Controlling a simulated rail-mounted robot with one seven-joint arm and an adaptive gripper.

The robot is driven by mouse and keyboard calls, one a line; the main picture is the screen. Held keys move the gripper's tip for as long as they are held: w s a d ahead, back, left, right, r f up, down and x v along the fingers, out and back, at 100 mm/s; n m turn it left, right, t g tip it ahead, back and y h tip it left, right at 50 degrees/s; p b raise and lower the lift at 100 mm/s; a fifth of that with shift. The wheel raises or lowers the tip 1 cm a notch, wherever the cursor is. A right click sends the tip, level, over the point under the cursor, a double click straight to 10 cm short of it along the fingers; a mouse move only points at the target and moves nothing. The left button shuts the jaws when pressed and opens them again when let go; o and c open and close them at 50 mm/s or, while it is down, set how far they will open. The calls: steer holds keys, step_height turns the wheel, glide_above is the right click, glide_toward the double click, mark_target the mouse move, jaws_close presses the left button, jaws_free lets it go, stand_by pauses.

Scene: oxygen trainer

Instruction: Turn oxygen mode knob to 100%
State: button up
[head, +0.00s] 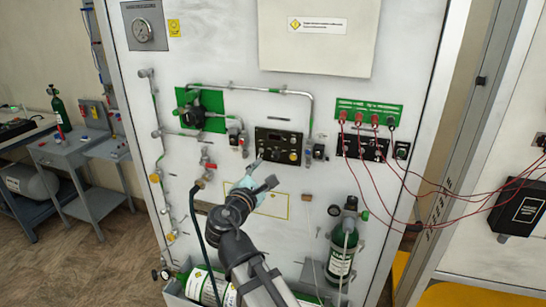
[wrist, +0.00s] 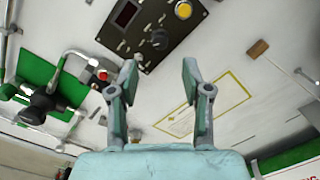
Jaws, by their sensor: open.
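The black control panel (head: 278,146) is on the white board in the head view, with small switches and a yellow button (head: 293,157). In the wrist view, the panel (wrist: 140,50) is at the top, tilted, with a round black knob (wrist: 160,40) on it. Its labels and the knob's setting are too small to read. My gripper (head: 263,174) is just below the panel in the head view. In the wrist view my gripper (wrist: 160,76) is open and empty, its two fingers apart, with the knob showing beyond the gap. I see no contact.
A green plate with a black valve (head: 195,112) and metal pipes are to the panel's left. Red cables run from a green-topped panel (head: 369,112) at right. A red-handled valve (head: 207,165) and hose are at lower left; a green cylinder (head: 341,250) stands lower right.

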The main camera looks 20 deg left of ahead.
mark_target(275, 157)
steer(key=w+p, duration=0.1)
steer(key=w, duration=0.6)
steer(key=shift+w+d+p, duration=0.15)
steer(key=shift+w+p, duration=0.2)
steer(key=shift+w, duration=0.05)
jaws_close()
